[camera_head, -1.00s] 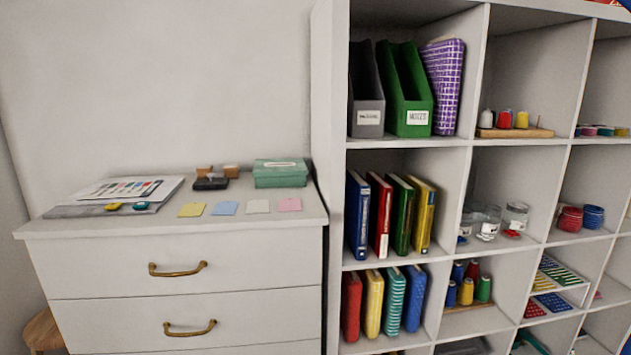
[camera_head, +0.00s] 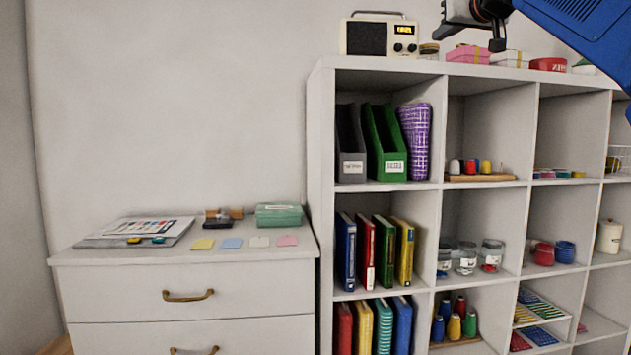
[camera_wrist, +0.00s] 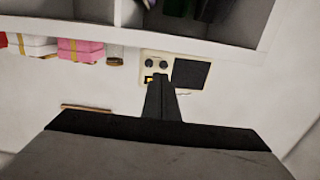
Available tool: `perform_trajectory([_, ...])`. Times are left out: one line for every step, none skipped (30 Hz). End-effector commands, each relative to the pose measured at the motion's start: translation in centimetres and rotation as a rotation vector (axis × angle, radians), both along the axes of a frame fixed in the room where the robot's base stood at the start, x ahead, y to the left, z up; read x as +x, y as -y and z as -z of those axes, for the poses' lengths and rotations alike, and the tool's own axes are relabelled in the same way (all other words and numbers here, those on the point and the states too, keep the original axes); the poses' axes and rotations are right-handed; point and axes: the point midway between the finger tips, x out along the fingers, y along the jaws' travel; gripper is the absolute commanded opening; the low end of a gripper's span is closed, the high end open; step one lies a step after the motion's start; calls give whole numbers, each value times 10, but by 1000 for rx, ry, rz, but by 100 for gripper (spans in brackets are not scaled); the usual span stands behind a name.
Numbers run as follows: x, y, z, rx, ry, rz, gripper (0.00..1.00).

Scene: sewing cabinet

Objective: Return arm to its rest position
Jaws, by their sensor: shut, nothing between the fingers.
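My gripper (camera_head: 497,44) is at the top right of the head view, in front of the wall above the shelf top. It is shut and empty, with its dark fingers together. My blue arm reaches in from the upper right corner. In the wrist view, the shut fingers (camera_wrist: 160,98) point toward the radio (camera_wrist: 186,72), which appears upside down. The gripper appears apart from the shelf and the things on it.
A white cube shelf (camera_head: 321,150) holds books, magazine files, jars and thread. On its top stand the radio (camera_head: 380,36), a pink box (camera_head: 468,57) and other boxes near my gripper. A white drawer cabinet (camera_head: 190,335) stands left, with open wall space above it.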

Motion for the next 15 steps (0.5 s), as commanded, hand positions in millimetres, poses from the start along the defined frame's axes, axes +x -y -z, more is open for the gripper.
perform_trajectory([-1, -1, 7, 1, -12, 0, 0])
perform_trajectory([-2, -1, 10, 1, -19, 0, 0])
perform_trajectory([-3, -2, 15, 2, -29, 1, 0])
perform_trajectory([-4, -2, 18, 3, -36, 1, 0])
perform_trajectory([-5, -3, 23, 4, -44, 1, 0])
perform_trajectory([-6, -3, 29, 4, -56, 1, 0])
perform_trajectory([-8, -4, 33, 5, -64, 1, 0])
perform_trajectory([-10, -5, 39, 5, -74, 2, 0])
perform_trajectory([-12, -5, 46, 5, -89, 2, 0])
perform_trajectory([-13, -6, 53, 5, -101, 3, 0])
perform_trajectory([-15, -7, 59, 5, -113, 3, 0])
perform_trajectory([-18, -8, 68, 7, -129, 4, 0])
perform_trajectory([-21, -8, 75, 8, -143, 4, 0])
perform_trajectory([-23, -9, 83, 9, -157, 5, 0])
perform_trajectory([-27, -10, 95, 10, -177, 6, 0])
